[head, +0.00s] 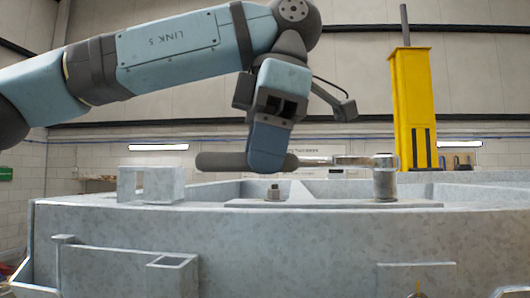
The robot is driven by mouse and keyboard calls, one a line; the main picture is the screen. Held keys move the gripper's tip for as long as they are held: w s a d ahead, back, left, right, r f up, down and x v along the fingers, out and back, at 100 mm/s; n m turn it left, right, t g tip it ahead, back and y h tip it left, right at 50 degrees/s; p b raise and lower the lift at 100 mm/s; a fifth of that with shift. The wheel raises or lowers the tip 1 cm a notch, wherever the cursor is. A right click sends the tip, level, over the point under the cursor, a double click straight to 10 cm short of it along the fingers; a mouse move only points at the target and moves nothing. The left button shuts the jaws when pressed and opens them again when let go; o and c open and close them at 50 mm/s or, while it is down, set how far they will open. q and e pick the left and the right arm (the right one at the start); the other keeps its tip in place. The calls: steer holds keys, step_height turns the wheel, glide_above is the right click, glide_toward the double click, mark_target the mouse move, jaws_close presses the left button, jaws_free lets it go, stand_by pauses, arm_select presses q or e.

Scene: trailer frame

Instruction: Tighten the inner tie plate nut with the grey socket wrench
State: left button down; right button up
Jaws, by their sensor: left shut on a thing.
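My left gripper (268,148) is shut on the dark handle of the grey socket wrench (222,161). The wrench lies about level, its thin shaft pointing right to a round ratchet head and socket (384,181). The socket is upright at the right part of the flat tie plate (330,205) and appears to reach down to it. Any nut under the socket is hidden. Another nut (273,193) stands bare on the left part of the plate, below my gripper. My right gripper is not in view.
The plate rests on a large grey metal trailer frame (330,240). An open box-shaped bracket (150,184) stands on the frame at left. A yellow post (413,105) rises behind the socket. Free air lies above the frame at right.

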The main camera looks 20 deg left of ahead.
arm_select(q)
steer(key=shift+w+a+m, duration=0.5)
steer(key=shift+w+m, duration=0.3)
steer(key=shift+s+d+n, duration=0.55)
steer(key=shift+s+n, duration=0.25)
steer(key=shift+s, duration=0.1)
steer(key=c, duration=1.5)
jaws_free()
jaws_close()
steer(key=shift+r, duration=0.55)
steer(key=shift+r, duration=0.25)
steer(key=shift+r, duration=0.1)
